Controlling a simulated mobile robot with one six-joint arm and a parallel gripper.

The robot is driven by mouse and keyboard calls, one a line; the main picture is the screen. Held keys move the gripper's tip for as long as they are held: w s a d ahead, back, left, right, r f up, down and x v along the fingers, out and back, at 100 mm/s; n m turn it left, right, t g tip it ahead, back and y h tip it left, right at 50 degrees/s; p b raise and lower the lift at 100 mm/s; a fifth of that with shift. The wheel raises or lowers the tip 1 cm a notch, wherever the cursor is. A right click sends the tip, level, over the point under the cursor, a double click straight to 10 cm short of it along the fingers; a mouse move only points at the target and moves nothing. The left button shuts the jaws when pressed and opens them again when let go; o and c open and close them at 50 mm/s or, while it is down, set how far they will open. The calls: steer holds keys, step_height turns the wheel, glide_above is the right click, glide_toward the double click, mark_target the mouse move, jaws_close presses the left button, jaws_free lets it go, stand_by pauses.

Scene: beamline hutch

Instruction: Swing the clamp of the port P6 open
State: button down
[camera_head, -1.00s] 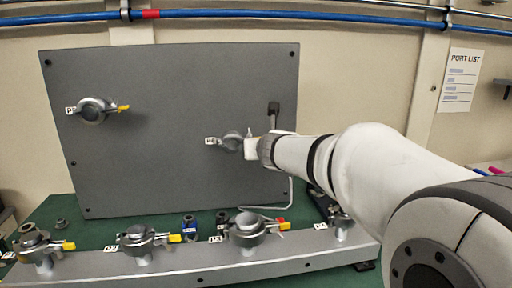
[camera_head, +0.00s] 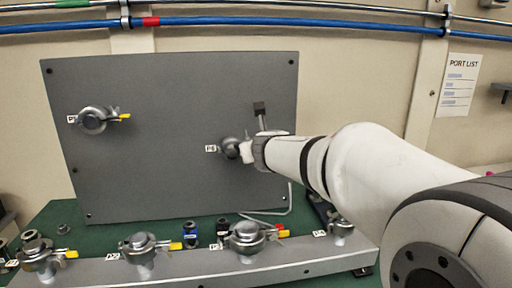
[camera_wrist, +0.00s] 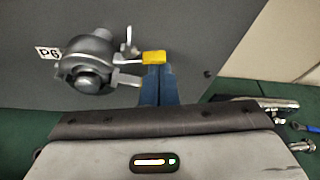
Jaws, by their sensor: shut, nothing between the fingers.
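Port P6 (camera_head: 230,147) is on the upright grey panel (camera_head: 170,180), right of its white P6 label. In the wrist view its metal clamp (camera_wrist: 88,62) sits around the round port, with metal lugs sticking out to the right. A yellow-tipped handle (camera_wrist: 154,57) points right from it. My gripper (camera_wrist: 157,78) has its blue fingers shut and empty. The fingertips are right at the yellow tip, just below it in the picture; I cannot tell whether they touch. In the head view my gripper (camera_head: 247,151) is beside P6 and hides the handle.
Port P5 (camera_head: 95,120) with a yellow-tipped clamp is at the panel's upper left. Below, a grey rail (camera_head: 200,268) carries several clamped ports. Small blue and black parts stand behind it on the green table. Blue and metal pipes cross the wall above.

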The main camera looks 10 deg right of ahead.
steer(key=a+r+n+t+h+p, duration=0.1)
steer(key=a+r+n+h+p, duration=0.2)
steer(key=a+r+n+p, duration=0.2)
steer(key=shift+a+r+n+h+p, duration=0.4)
steer(key=shift+r+n+p, duration=1.05)
steer(key=shift+p, duration=0.45)
steer(key=shift+f+t, duration=0.1)
steer(key=shift+t, duration=0.2)
